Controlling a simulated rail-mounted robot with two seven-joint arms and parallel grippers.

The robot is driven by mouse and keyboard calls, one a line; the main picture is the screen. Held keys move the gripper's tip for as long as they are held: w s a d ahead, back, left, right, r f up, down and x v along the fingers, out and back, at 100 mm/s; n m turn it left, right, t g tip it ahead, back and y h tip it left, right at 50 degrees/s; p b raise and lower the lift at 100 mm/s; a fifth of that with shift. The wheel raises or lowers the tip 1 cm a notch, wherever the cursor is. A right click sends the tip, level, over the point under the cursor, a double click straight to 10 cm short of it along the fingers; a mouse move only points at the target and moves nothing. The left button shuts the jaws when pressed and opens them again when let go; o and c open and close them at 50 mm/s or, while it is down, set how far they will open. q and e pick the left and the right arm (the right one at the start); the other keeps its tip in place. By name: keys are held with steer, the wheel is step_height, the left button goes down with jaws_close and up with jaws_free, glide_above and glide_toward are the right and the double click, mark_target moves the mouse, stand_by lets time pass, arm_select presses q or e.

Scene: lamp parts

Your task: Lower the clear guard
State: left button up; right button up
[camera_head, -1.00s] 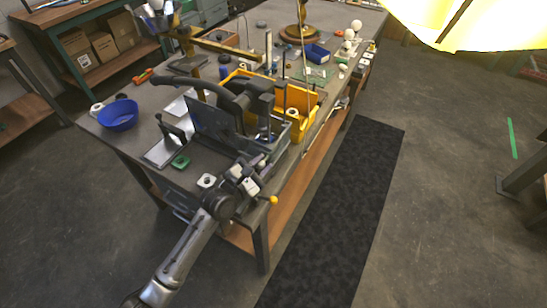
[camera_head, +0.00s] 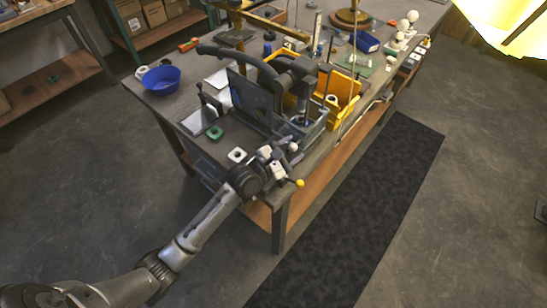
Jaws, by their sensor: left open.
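A black machine with a thick curved arm (camera_head: 240,58) stands on the near end of the workbench. A flat, dark, see-through-looking panel (camera_head: 246,100) stands upright on its near side; it seems to be the clear guard, raised. My left gripper (camera_head: 284,156) is at the bench's near corner, just below and in front of the machine. It is open, and I see nothing held in it. It looks apart from the panel. A yellow ball knob (camera_head: 300,183) is just right of the gripper. My right gripper is not in view.
A dark mat (camera_head: 370,215) lies on the open floor at right.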

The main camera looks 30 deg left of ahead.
arm_select(q)
steer(key=p+v, duration=0.1)
steer(key=v, duration=1)
steer(key=shift+s+a+p, duration=0.1)
steer(key=shift+s+p, duration=0.2)
steer(key=shift+p, duration=0.05)
steer(key=shift+s+a, duration=0.2)
steer(key=shift+s, duration=0.45)
